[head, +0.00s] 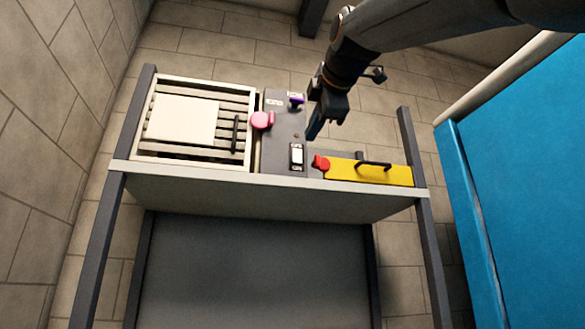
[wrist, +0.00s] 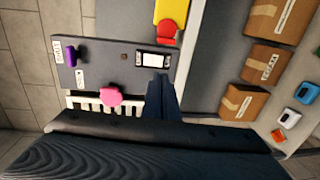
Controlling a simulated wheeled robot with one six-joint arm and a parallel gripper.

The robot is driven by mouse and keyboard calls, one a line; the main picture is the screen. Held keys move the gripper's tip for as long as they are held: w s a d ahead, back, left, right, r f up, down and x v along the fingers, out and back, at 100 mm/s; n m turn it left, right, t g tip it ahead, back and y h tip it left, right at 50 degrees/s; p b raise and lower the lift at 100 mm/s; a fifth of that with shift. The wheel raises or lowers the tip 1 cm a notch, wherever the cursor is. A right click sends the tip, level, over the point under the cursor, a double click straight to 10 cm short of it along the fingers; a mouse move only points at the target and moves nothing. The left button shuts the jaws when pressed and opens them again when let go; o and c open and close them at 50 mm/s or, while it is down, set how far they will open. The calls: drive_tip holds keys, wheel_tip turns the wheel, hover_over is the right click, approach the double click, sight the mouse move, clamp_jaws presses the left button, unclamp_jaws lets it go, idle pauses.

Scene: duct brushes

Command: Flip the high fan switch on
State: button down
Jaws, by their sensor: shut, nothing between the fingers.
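The switch (head: 297,156) is a white rocker in a dark frame on the grey control panel (head: 284,135), with small labels at its ends. It also shows in the wrist view (wrist: 155,59). I cannot tell which end of the rocker is pressed in. My gripper (head: 314,132) is shut and empty, above and to the right of the switch in the head view.
A purple knob (head: 296,100) and a pink knob (head: 262,120) stick up left of my gripper. A red knob (head: 320,162) and a yellow cover (head: 368,172) with a black handle sit right. A slatted vent (head: 236,105) lies left. Cardboard boxes (wrist: 262,63) show in the wrist view.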

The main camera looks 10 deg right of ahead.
drive_tip(key=w+p, duration=0.1)
drive_tip(key=w, duration=0.2)
drive_tip(key=w+f+p, duration=0.1)
drive_tip(key=w, duration=0.2)
drive_tip(key=w+p, duration=0.1)
drive_tip(key=w, duration=0.3)
drive_tip(key=shift+w+f, duration=0.1)
drive_tip(key=shift+f, duration=0.1)
drive_tip(key=shift+w, duration=0.1)
drive_tip(key=shift+w+d+f, duration=0.15)
drive_tip(key=shift+w, duration=0.05)
drive_tip(key=shift+s+a, duration=0.3)
drive_tip(key=shift+s, duration=0.05)
drive_tip(key=shift+w+d, duration=0.15)
drive_tip(key=b, duration=0.6)
approach(299, 161)
drive_tip(key=s+f, duration=0.2)
drive_tip(key=s, duration=0.2)
drive_tip(key=s+b, duration=0.1)
drive_tip(key=b, duration=0.1)
drive_tip(key=s+b, duration=0.2)
drive_tip(key=shift+s+a+f, duration=0.2)
